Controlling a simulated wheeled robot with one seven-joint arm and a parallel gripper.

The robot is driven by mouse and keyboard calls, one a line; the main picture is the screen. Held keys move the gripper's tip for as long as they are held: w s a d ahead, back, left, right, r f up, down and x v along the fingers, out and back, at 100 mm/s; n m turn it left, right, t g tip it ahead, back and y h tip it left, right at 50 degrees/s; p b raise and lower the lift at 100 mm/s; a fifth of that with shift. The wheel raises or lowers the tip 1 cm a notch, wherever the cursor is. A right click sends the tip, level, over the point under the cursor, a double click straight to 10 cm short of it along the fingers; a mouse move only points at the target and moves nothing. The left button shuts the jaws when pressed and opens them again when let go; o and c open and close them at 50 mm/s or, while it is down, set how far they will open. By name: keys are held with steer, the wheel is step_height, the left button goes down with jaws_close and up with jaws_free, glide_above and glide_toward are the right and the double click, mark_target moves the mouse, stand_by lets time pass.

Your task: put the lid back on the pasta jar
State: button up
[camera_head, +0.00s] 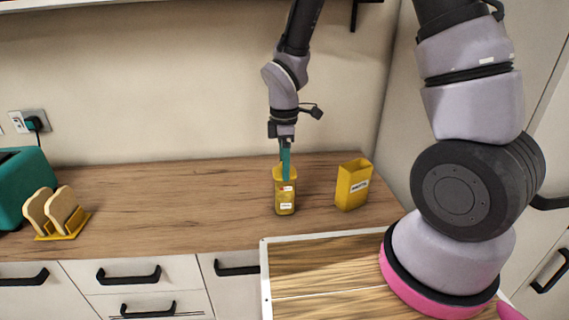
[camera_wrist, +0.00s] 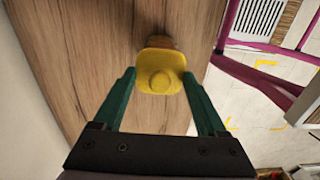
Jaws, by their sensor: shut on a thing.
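The pasta jar (camera_head: 286,197), yellowish with small labels on its front, stands upright on the wooden counter. My gripper (camera_head: 286,170) is over its mouth, with teal fingers pointing down. In the wrist view my gripper (camera_wrist: 159,76) is shut on the yellow lid (camera_wrist: 160,72), a rounded square with a round knob, its sides between the two fingertips. In the head view the lid (camera_head: 278,169) is at the jar's top, partly hidden by a finger. I cannot tell whether it is seated or slightly above the rim.
A yellow open-topped container (camera_head: 353,187) with a label stands close to the jar's right. A toast rack (camera_head: 62,236) with bread slices and a teal toaster (camera_head: 24,180) are at the far left. The counter (camera_head: 170,205) between is clear.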

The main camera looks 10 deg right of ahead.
steer(key=o, duration=1.2)
steer(key=shift+o, duration=0.2)
steer(key=shift+r, duration=0.1)
steer(key=shift+r, duration=3.4)
jaws_close()
